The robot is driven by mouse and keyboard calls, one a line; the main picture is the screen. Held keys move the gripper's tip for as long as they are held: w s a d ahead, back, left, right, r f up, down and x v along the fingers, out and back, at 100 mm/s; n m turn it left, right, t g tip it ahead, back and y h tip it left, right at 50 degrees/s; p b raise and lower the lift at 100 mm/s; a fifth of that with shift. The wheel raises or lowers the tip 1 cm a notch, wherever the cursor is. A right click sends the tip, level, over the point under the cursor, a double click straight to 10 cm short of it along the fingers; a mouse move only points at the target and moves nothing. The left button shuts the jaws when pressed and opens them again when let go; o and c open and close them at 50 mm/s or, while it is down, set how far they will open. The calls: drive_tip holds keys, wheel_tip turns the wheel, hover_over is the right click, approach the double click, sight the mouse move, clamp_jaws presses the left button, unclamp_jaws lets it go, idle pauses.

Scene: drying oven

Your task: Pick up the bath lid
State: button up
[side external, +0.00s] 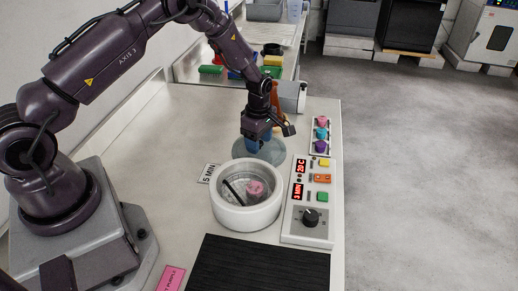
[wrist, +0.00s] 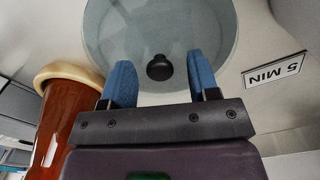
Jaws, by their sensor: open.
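The bath lid (side external: 270,151) is a round, see-through grey disc lying on the bench behind the white bath (side external: 246,216). In the wrist view the lid (wrist: 197,62) shows with a black round knob (wrist: 159,68) near its middle. My gripper (wrist: 161,75) is open, with blue fingertips on either side of the knob in that view and not touching it there. In the side view my gripper (side external: 259,143) hangs over the lid and hides its knob. The bath is uncovered, with a pink piece (side external: 255,189) and a black rod inside.
A control panel (side external: 312,205) with red displays and a knob stands right of the bath. A "5 MIN" card (side external: 208,173) lies to the left. A brown cylinder with a cream rim (wrist: 72,105) stands close to my gripper. A black ribbed mat (side external: 262,266) lies in front.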

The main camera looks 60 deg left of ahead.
drive_tip(key=c, duration=1)
clamp_jaws()
drive_tip(key=shift+r, duration=0.2)
